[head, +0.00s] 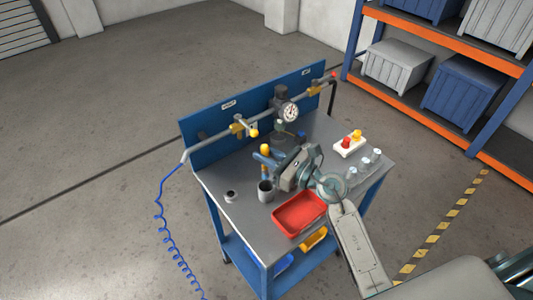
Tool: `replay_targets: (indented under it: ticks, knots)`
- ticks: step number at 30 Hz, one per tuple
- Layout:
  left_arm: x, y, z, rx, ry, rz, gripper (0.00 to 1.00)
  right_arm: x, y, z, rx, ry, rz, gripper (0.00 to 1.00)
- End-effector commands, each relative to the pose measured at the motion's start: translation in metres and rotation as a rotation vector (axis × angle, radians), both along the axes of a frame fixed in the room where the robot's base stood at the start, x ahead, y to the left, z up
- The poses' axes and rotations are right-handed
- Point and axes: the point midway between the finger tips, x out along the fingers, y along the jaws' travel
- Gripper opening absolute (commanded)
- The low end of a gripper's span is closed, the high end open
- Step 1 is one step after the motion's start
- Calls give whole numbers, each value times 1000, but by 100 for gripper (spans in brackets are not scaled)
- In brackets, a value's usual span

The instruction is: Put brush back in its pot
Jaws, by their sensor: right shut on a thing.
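The brush (265,149) shows as a yellow end above my fingers and a narrow part below them. My right gripper (264,159) is shut on the brush and holds it roughly upright. The pot (266,194) is a small dark grey cup on the bench top, just below the brush in the picture. The brush's lower end shows near the pot's rim; I cannot tell whether it is above, behind or inside the pot. My left gripper is not in view.
The metal bench top (235,205) carries a red tray (298,214), a small round part (231,195), a white block with red and yellow knobs (349,146) and several small pale fittings. A pipe with a gauge (287,112) and yellow valves runs along the blue back panel (215,122).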

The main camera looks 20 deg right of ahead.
Motion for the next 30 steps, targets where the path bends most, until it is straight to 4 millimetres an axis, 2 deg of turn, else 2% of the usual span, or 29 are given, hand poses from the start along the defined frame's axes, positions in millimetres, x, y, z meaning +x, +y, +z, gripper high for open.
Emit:
replay_targets:
  ticks: [1, 18, 23, 30]
  knots:
    - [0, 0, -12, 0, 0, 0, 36, 0, 0, -12, 1, 1, 0, 0]
    - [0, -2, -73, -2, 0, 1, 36, 0, 0, -79, 0, 0, 0, 0]
    - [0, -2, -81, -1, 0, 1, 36, 0, 0, -88, 0, 0, 0, 0]
    - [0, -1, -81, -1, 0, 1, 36, 0, 0, -88, 0, 0, 0, 0]
